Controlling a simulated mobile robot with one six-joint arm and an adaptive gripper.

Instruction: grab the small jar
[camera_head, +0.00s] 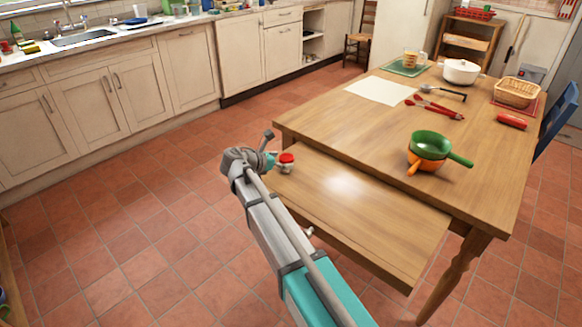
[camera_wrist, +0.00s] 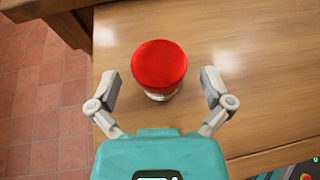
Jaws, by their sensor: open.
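The small jar (camera_head: 287,161) has a red lid and stands on the low pull-out leaf (camera_head: 350,205) of the wooden table, near its left end. In the wrist view the jar (camera_wrist: 159,67) shows from above, its lid hiding most of its pale body. My gripper (camera_wrist: 158,84) is open, with one finger on each side of the jar and a visible gap on both sides. The jar sits between and slightly beyond the fingertips. In the head view my gripper (camera_head: 272,160) is at the jar's left, partly hidden by my arm.
The higher tabletop (camera_head: 370,130) rises behind the leaf. It holds a green pan (camera_head: 430,145) over an orange one (camera_head: 414,165), red utensils (camera_head: 434,106), a basket (camera_head: 516,92) and a white pot (camera_head: 461,71). The leaf right of the jar is clear. Tiled floor (camera_head: 130,220) lies left.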

